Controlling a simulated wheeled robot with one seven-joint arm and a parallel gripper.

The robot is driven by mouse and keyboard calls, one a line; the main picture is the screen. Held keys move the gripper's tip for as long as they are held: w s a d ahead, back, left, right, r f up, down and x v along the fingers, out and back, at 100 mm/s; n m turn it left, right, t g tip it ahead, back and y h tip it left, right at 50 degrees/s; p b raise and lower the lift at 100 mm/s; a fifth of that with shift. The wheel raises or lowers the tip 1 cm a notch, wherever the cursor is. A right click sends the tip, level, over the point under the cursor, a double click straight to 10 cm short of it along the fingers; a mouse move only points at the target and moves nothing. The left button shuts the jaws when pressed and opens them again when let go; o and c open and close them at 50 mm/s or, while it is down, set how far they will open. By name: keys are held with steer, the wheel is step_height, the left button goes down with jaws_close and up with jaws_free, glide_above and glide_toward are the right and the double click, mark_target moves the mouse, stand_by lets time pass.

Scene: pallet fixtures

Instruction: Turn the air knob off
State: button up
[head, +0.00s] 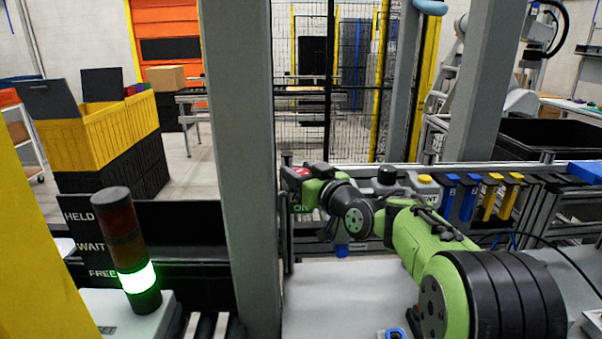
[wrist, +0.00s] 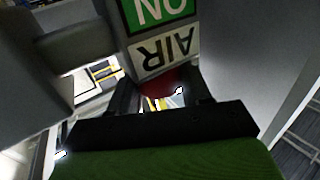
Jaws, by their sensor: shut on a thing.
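The air knob (wrist: 166,82) is dark red and sits between my gripper's two dark fingers in the wrist view. My gripper (wrist: 164,92) is shut on it. Just above, a grey post carries a white AIR label (wrist: 163,51) and a green ON label (wrist: 160,10), both upside down in this view. In the head view my gripper (head: 296,176) is at the post beside the rail, and part of the green ON label (head: 299,209) shows below it. The fingers and wrist hide much of the knob, so its exact angle cannot be told.
A signal tower (head: 137,278) is lit green beside the FREE sign. A grey column (head: 243,150) stands just left of my gripper. Blue and yellow holders (head: 480,197) line the rail at right. A yellow crate (head: 95,133) stands far left.

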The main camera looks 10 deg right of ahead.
steer(key=shift+h, duration=0.3)
steer(key=shift+a+f+m+t+h+b, duration=0.1)
steer(key=shift+m+t+h+b, duration=0.15)
steer(key=shift+m+h+b, duration=0.6)
steer(key=shift+a+m+t+h+b, duration=0.1)
steer(key=shift+m+t+h+b, duration=0.15)
steer(key=shift+m+h, duration=1.05)
steer(key=shift+d+m+h+b, duration=0.1)
steer(key=shift+m+h+b, duration=0.55)
steer(key=shift+h, duration=1.4)
steer(key=o, duration=1)
steer(key=shift+s, duration=0.1)
steer(key=s+a, duration=0.1)
steer(key=s, duration=0.4)
steer(key=s+a+b, duration=0.1)
steer(key=s, duration=0.4)
steer(key=s+a+b, duration=0.1)
steer(key=s, duration=0.4)
steer(key=shift+s, duration=0.15)
